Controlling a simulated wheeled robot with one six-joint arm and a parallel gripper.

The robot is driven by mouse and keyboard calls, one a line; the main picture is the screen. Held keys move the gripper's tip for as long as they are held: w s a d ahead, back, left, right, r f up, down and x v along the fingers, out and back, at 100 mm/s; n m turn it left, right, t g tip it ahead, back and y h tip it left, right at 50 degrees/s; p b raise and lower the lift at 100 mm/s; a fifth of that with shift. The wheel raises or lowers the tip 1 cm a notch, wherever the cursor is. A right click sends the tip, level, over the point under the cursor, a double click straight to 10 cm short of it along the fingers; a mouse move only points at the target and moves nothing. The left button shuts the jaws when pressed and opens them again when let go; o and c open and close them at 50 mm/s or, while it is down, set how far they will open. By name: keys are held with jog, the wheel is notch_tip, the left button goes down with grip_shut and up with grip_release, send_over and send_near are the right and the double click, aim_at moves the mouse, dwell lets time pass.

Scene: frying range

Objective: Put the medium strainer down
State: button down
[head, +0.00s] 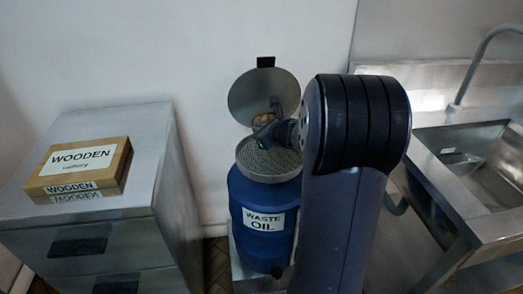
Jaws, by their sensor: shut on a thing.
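A round grey mesh piece, which looks like the medium strainer (266,163), is at the mouth of the blue waste oil drum (250,205). Whether it rests on the drum or hangs just above it I cannot tell. My gripper (268,129) is just above and behind the mesh, in front of the raised round lid. It is shut on the strainer, but the grip itself is small and mostly hidden by my arm. A small brownish patch (263,118) shows by the gripper; I cannot tell what it is.
The drum's grey lid (245,97) stands open against the wall. A steel cabinet (135,225) at left carries a box labelled WOODEN (113,170). A steel sink (490,175) with a tap is at right. My arm hides the area right of the drum.

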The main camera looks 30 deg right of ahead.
jog(key=shift+w+f, duration=0.2)
jog(key=shift+w, duration=0.05)
notch_tip(320, 180, down, 10)
jog(key=b, duration=0.4)
jog(key=shift+r, duration=0.25)
jog(key=c, duration=1.6)
grip_release()
jog(key=p+v, duration=0.1)
jog(key=v, duration=1.1)
jog(key=shift+r+p, duration=0.1)
jog(key=shift+p, duration=0.2)
